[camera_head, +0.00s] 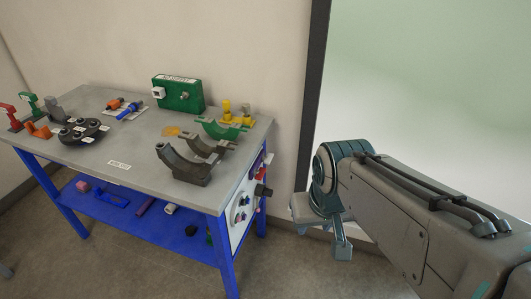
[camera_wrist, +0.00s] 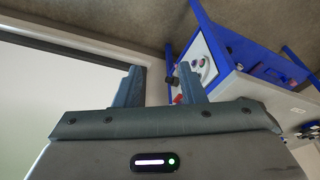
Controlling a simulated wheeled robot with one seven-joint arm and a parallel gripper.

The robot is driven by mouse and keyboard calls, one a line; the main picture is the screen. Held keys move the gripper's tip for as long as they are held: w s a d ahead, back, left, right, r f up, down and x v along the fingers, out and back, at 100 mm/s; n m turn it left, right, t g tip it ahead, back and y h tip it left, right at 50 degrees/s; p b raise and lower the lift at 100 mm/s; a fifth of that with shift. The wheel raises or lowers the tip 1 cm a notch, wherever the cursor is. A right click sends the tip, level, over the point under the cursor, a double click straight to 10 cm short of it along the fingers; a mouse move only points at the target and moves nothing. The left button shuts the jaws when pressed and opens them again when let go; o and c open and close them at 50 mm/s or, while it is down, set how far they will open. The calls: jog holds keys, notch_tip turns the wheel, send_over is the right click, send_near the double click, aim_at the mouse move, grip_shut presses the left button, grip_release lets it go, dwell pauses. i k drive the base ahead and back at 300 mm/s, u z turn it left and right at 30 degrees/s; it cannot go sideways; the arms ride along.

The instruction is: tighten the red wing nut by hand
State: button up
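I cannot make out a wing nut for certain. A small red part (camera_head: 268,159) sits at the cart's right end panel, and a red part also shows by that panel in the wrist view (camera_wrist: 178,99). A red upright piece (camera_head: 9,112) stands at the tabletop's far left; its shape is too small to tell. My gripper (camera_wrist: 160,82) has its two fingers apart with nothing between them. In the head view, my gripper (camera_head: 340,240) hangs right of the cart, apart from it, and is partly hidden by my arm.
The blue-framed cart (camera_head: 120,164) carries a green box (camera_head: 178,94), grey curved clamps (camera_head: 186,166), a green clamp (camera_head: 220,130), yellow pieces (camera_head: 228,110) and a black disc (camera_head: 82,131). A black knob (camera_head: 262,190) sticks out from its end panel. A pale board (camera_head: 430,80) stands behind my arm.

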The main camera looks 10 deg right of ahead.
aim_at(258, 175)
jog(key=z, duration=0.3)
jog(key=i, duration=0.9)
jog(key=u, duration=0.05)
